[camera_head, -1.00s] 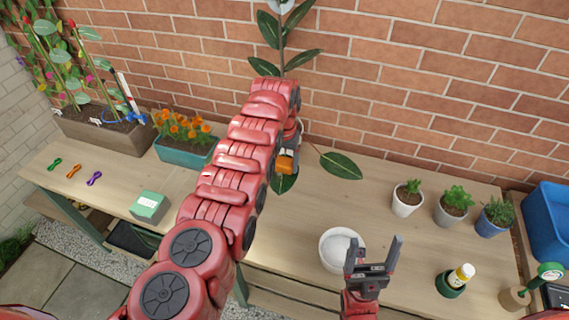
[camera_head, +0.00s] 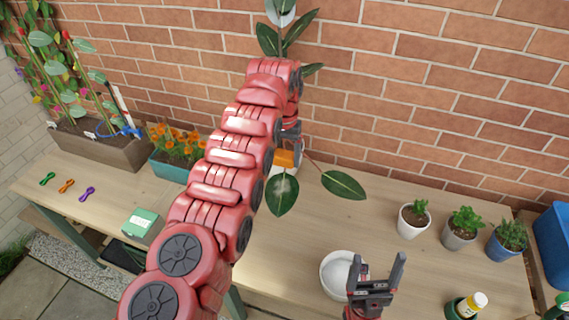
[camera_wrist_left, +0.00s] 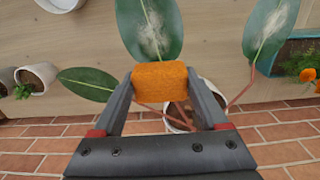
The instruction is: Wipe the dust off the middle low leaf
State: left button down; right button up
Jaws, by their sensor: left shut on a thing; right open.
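My left gripper (camera_head: 288,140) is shut on an orange sponge (camera_wrist_left: 160,82); its arm hides part of it in the head view. The middle low leaf (camera_head: 283,197) hangs just below the sponge in the head view, with a pale dust patch near its top. In the left wrist view this leaf (camera_wrist_left: 148,22) lies just beyond the sponge, its dust (camera_wrist_left: 152,32) whitish; I cannot tell whether they touch. Another low leaf (camera_wrist_left: 270,27), also dusty, is to the right there. A clean low leaf (camera_head: 343,185) is at right in the head view. My right gripper (camera_head: 380,267) is open and empty.
A white bowl (camera_head: 338,272) stands beside my right gripper. Small potted plants (camera_head: 461,227) line the right side. An orange-flowered planter (camera_head: 172,168) and a green box (camera_head: 141,225) are at left. The brick wall (camera_head: 430,90) is close behind the plant.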

pick_arm(q)
jog(key=shift+r, duration=1.3)
